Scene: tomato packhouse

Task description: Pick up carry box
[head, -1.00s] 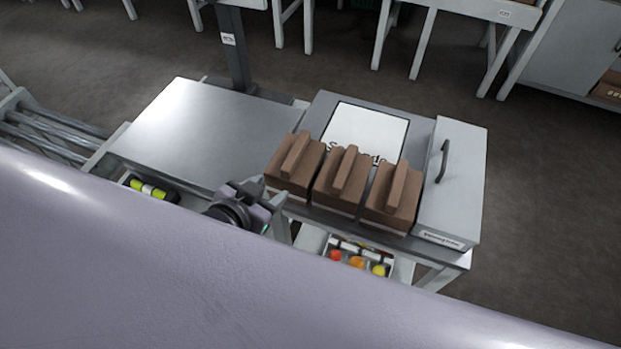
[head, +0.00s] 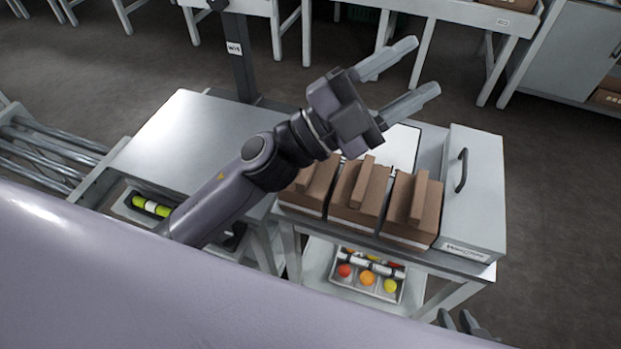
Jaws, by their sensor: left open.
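Three brown carry boxes with raised handle bars stand in a row on the grey table: a left one (head: 302,197), a middle one (head: 353,207) and a right one (head: 407,223). My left gripper (head: 426,66) is open and empty. It is raised above the table, with its fingers pointing up and right, past the boxes in the picture. Its wrist hides part of the panel behind the boxes. Only the fingertips of my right gripper (head: 458,321) show at the bottom edge, apart from the boxes; their opening is unclear.
A grey case with a dark handle (head: 475,190) stands right of the boxes. A bare metal worktop (head: 180,135) lies to the left, with a dark post (head: 238,60) behind it. A tray with coloured balls (head: 377,292) sits on the lower shelf.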

